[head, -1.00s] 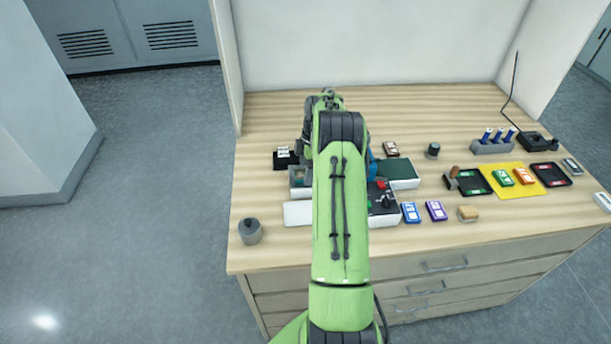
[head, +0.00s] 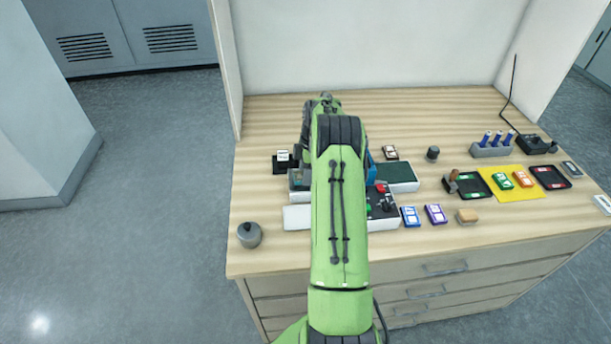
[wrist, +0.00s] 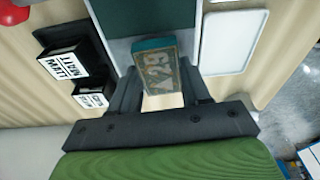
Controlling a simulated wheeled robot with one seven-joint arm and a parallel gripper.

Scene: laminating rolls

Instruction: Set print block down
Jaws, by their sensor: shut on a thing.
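In the head view, my green arm hides the block and my fingertips. The grey bed's left part (head: 298,182) shows left of the arm.
A black tray (wrist: 72,40) with labelled black boxes lies left of the bed in the wrist view. A white plate (wrist: 232,42) lies right of it. A grey lidded pot (head: 249,235) stands at the table's front left. A green-topped box (head: 398,173) is right of my arm.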

